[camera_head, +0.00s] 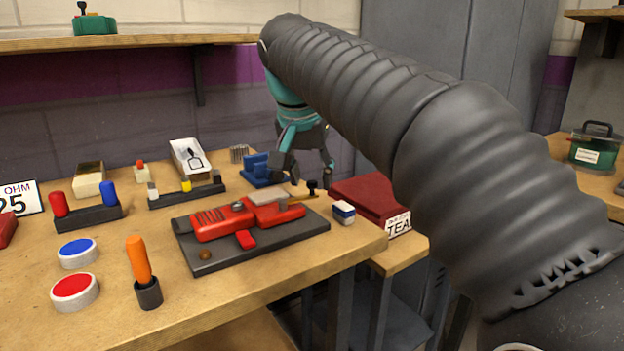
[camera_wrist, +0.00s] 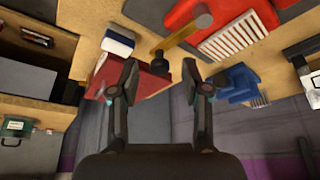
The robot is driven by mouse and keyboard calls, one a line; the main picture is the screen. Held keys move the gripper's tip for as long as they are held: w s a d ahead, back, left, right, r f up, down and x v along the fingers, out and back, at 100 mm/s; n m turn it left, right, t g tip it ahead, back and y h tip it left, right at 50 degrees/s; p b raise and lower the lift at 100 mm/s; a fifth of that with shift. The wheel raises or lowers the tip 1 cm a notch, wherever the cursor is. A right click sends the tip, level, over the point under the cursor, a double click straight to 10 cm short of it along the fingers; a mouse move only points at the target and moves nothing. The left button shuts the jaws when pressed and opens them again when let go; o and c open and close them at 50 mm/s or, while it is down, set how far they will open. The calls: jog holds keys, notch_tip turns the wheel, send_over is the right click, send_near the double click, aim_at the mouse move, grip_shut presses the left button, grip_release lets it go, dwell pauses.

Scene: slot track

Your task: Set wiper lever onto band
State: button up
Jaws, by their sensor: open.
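The wiper lever (camera_wrist: 178,36) is a brass-coloured arm with a black knob (camera_wrist: 190,70) in the wrist view. It runs from a round metal pivot on the red body and points out to the side of the band. The band (camera_wrist: 234,38) is a pale ridged plate beside the lever, and the lever is apart from it. In the head view the knob (camera_head: 312,187) stands at the right end of the red device (camera_head: 225,222). My gripper (camera_head: 304,174) is open and empty above and behind the knob.
A blue fixture (camera_head: 262,169) stands close left of my gripper. A blue-and-white block (camera_head: 343,212) sits near the bench's right edge. A red box (camera_head: 370,198) lies to the right. Buttons, a small lever rack and an orange-handled stick occupy the left bench.

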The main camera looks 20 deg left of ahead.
jog(key=shift+w+f, duration=0.1)
jog(key=shift+f, duration=0.1)
jog(key=shift+d, duration=0.1)
grip_shut()
